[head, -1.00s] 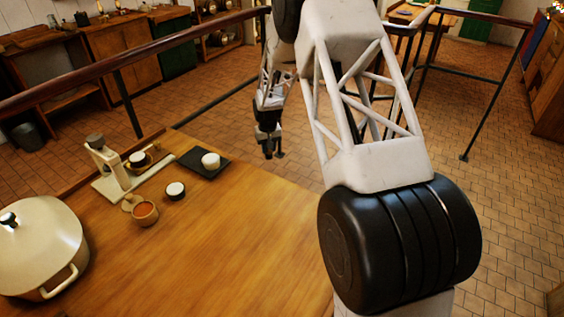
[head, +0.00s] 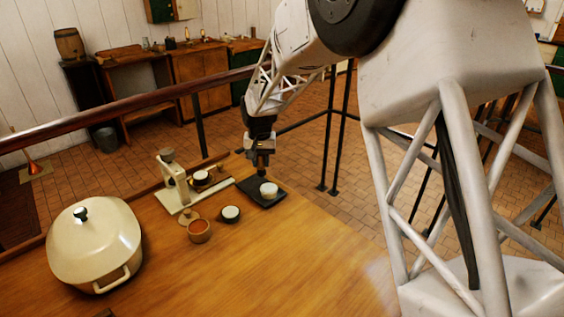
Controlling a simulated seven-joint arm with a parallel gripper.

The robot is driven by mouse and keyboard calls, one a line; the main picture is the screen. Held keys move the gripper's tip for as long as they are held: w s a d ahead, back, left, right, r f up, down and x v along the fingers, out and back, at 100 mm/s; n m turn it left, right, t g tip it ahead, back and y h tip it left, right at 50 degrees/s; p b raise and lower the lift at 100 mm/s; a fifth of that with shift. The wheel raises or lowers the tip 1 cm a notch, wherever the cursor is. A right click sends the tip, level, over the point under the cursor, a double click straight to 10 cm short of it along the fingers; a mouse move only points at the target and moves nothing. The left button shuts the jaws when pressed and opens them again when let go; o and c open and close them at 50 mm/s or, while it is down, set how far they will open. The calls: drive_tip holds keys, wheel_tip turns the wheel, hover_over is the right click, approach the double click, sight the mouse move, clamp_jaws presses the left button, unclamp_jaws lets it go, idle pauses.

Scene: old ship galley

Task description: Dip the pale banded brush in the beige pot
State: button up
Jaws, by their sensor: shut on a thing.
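My gripper (head: 262,164) points down above the dark square tray (head: 254,198) at the far side of the wooden table. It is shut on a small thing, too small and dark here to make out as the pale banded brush. No other brush can be made out on the table. A white-topped round pot (head: 268,191) sits on the tray, just below the gripper. A tan pot with orange-brown contents (head: 198,234) stands nearer; I cannot tell for sure whether it is the beige pot.
A dark cup with a white top (head: 230,214) stands between tray and tan pot. A pale upright stand (head: 173,182) and another cup (head: 202,177) are behind. A large lidded cream pot (head: 95,245) fills the left. The table's front right is clear.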

drive_tip(key=s+a+r, duration=0.2)
drive_tip(key=s+a, duration=1.5)
drive_tip(key=s, duration=0.3)
drive_tip(key=shift+r, duration=0.35)
drive_tip(key=shift+s+f, duration=0.1)
drive_tip(key=shift+f, duration=0.15)
drive_tip(key=shift+f, duration=2.75)
drive_tip(key=shift+f, duration=0.65)
idle(0.3)
wheel_tip(320, 180, up, 7)
idle(1.1)
drive_tip(key=shift+r, duration=0.1)
